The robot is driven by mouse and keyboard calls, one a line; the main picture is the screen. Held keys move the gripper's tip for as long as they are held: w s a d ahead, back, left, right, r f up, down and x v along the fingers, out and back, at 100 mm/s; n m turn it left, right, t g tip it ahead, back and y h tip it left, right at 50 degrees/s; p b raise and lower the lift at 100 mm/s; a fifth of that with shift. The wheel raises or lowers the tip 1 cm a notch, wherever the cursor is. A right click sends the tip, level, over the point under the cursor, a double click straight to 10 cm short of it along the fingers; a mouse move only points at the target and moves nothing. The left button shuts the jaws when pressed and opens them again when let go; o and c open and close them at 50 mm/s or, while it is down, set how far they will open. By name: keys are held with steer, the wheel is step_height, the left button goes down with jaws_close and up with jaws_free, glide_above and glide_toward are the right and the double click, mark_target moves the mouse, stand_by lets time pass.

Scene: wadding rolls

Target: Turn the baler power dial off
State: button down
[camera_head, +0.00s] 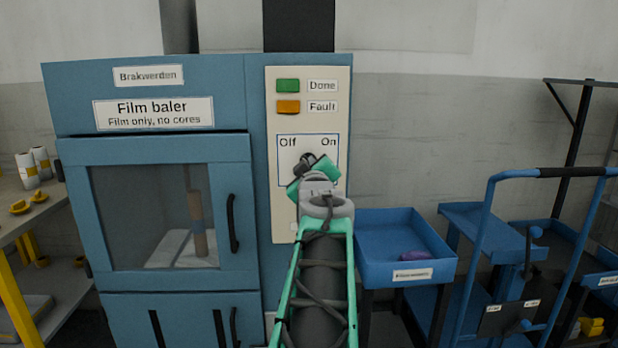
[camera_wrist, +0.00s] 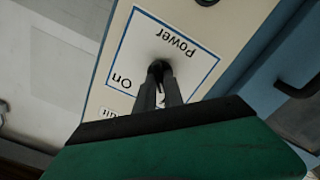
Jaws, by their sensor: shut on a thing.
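The film baler (camera_head: 150,145) is a blue cabinet with a pale control panel (camera_head: 310,75) on its right side. The panel has a framed dial area marked Off at left and On at right. My gripper (camera_head: 307,160) is at this framed area, shut on the power dial, and covers most of it. In the wrist view the labels "Power" and "On" appear upside down, and my two dark fingers (camera_wrist: 160,72) come together at the middle of the frame. The dial is mostly hidden between them, and I cannot tell which way it points.
A green Done light (camera_head: 288,86) and an orange Fault light (camera_head: 288,107) sit above the dial. The baler's glazed door (camera_head: 68,160) is shut. A blue tray (camera_head: 385,272) with a purple item and a blue cart (camera_head: 490,200) stand at right; a shelf (camera_head: 40,208) stands at left.

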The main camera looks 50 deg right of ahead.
steer(key=shift+f+n+b, duration=0.1)
steer(key=shift+n+b, duration=0.2)
steer(key=shift+n, duration=0.1)
steer(key=c, duration=1.4)
jaws_free()
steer(key=shift+c, duration=0.2)
steer(key=v, duration=0.8)
